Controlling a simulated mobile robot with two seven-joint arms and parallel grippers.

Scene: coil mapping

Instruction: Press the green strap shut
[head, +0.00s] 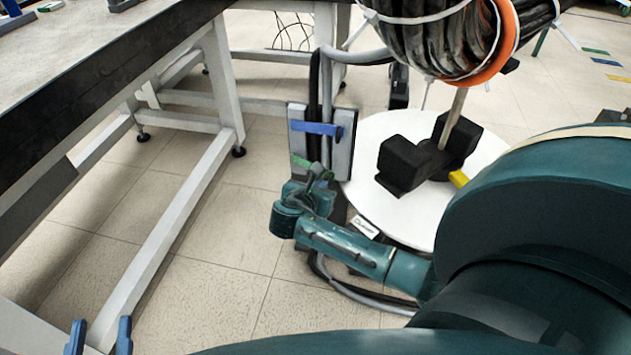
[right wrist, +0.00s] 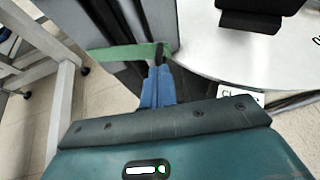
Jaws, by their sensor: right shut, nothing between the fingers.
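The green strap (head: 301,162) shows in the head view on the cable post, below a blue strap (head: 315,128), with its lower part hidden behind my right arm.
A white round base (head: 385,137) with a black block (head: 410,165) stands right of the post, under a large hanging cable coil (head: 425,45). A workbench (head: 90,70) with a metal frame is at left. Loose cable lies on the floor near the post.

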